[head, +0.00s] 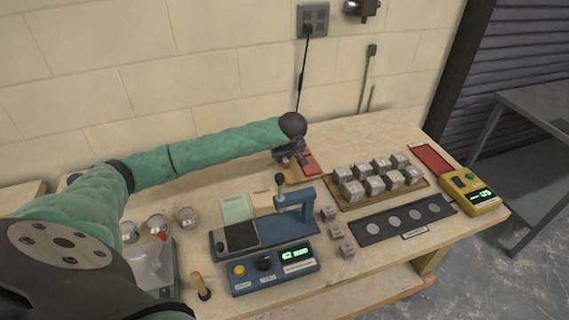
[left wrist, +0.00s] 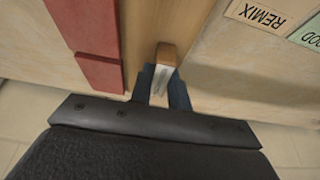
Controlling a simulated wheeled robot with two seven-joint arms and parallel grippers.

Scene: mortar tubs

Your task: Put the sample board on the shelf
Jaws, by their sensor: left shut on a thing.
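My left gripper (head: 291,157) is at the back of the bench, by a wooden board with a red strip (head: 311,163). In the left wrist view its fingers (left wrist: 163,88) are shut on a small brown-and-white piece (left wrist: 167,56) at the edge of the wooden board (left wrist: 143,22). I cannot tell whether this piece is part of the board. Another wooden board (head: 344,204), carrying several grey cubes, lies to the right of the gripper. I cannot tell which is the sample board. A lower shelf (head: 372,290) shows under the bench top. My right gripper is not in view.
A blue tester (head: 268,277) stands at the front middle, with small cubes (head: 347,251) beside it. A black strip with round discs (head: 375,227) and a yellow meter (head: 468,196) lie right. REMIX and green cards (head: 236,208) lie left of centre. A grey metal table (head: 535,100) stands right.

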